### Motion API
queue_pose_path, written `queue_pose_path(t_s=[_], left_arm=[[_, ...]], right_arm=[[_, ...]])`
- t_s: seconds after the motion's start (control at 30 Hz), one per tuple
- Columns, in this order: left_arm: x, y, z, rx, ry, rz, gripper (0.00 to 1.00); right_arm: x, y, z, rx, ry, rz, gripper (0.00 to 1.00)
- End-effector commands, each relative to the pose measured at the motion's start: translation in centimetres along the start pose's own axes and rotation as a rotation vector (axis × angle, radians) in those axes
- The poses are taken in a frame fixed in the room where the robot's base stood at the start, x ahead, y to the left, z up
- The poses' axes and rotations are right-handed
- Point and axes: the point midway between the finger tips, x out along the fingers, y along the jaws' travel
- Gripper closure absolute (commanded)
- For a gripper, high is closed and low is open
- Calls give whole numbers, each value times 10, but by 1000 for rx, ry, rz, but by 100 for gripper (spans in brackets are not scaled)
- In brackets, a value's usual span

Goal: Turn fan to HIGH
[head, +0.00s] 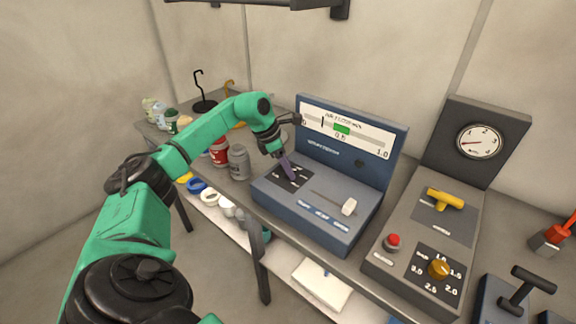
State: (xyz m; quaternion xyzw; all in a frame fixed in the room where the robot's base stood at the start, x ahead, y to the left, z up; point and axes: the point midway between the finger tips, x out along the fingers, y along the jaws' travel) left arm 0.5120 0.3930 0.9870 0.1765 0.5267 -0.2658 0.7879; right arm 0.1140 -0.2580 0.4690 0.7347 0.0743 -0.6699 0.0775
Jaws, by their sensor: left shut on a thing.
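A blue console (302,225) stands on the bench with a tilted back panel. Its gauge (372,138) has a scale up to 1.0, a green band and a thin dark needle left of the band. A dark dial plate (283,182) with small white marks lies at the console's left; its lettering is too small to read. My left gripper (285,160) reaches down over this plate and is shut on the purple-grey fan handle (289,169), partly hiding it. A slider with a white knob (349,207) is to the right. My right gripper is out of view.
To the right, a grey console (389,272) carries a yellow handle (446,199), red button (393,241), orange knob (438,269) and a round gauge (480,141). Grey (239,163) and red (218,152) canisters stand close beside my left arm. Black-handled and red levers are far right.

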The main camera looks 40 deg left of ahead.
Motion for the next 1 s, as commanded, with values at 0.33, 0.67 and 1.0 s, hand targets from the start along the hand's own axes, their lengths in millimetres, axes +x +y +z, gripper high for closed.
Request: queue_pose_path(t_s=[0.33, 0.67, 1.0], left_arm=[[-3, 3, 3, 302, -6, -122, 100], [-1, 5, 3, 589, -5, -240, 100], [1, 6, 4, 835, -3, -340, 100]], right_arm=[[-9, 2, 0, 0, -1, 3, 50], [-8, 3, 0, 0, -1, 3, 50], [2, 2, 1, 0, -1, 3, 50]])
